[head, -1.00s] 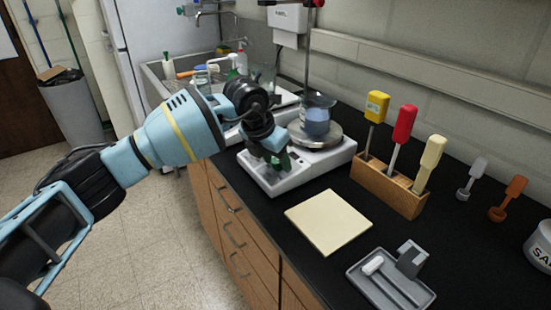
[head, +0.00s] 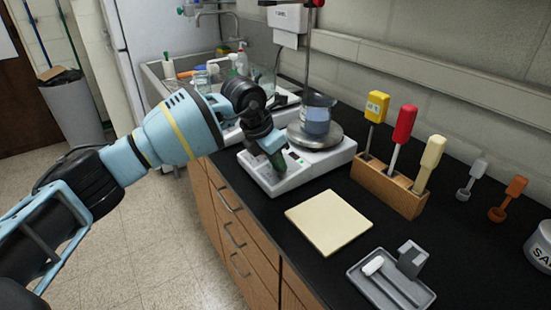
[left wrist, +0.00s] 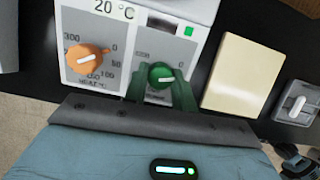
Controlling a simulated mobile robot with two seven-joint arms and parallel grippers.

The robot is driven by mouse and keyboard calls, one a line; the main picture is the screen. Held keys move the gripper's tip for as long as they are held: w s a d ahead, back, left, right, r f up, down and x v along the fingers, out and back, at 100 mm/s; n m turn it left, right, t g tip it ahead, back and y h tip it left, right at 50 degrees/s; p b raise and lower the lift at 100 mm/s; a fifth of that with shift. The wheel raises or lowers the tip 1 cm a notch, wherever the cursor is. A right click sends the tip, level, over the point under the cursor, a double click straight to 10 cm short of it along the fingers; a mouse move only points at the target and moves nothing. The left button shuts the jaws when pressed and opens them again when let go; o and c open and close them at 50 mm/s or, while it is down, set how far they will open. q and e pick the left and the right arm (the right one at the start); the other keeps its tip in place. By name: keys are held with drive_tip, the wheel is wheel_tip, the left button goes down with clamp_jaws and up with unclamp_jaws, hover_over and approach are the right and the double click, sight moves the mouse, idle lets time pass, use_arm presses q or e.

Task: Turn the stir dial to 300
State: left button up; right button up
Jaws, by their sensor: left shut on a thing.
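The hot plate stirrer (head: 318,165) stands on the black bench, with its front panel toward me. In the left wrist view, the green dial (left wrist: 161,75) sits on the right part of the panel, its white pointer line aimed right and slightly up. My left gripper (left wrist: 163,88) has its green fingers on either side of this dial, shut on it. The scale around it is too blurred to read fully. In the head view, the left gripper (head: 276,160) hides the dial.
An orange dial (left wrist: 88,58) with a heat scale is left of the green one, below a 20 °C display (left wrist: 115,8). A beaker of blue liquid (head: 317,122) stands on the hot plate. A cream pad (head: 328,222), a tray (head: 372,284) and a wooden tool rack (head: 390,187) are nearby.

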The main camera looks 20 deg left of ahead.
use_arm(q)
drive_tip(key=m, duration=0.4)
drive_tip(key=shift+f+m+g, duration=0.1)
drive_tip(key=shift+m+g, duration=0.2)
drive_tip(key=shift+w+m+h+b, duration=0.1)
drive_tip(key=shift+m+h+b, duration=0.35)
drive_tip(key=shift+m, duration=0.75)
drive_tip(key=shift+a+m+g+b, duration=0.1)
drive_tip(key=shift+m+g+b, duration=0.25)
drive_tip(key=shift+m, duration=0.75)
use_arm(e)
drive_tip(key=shift+s+f, duration=0.25)
drive_tip(key=shift+f, duration=0.6)
drive_tip(key=shift+a, duration=0.1)
drive_tip(key=shift+s, duration=0.25)
use_arm(q)
drive_tip(key=o, duration=1)
use_arm(e)
drive_tip(key=shift+s+f, duration=0.1)
drive_tip(key=shift+s, duration=0.05)
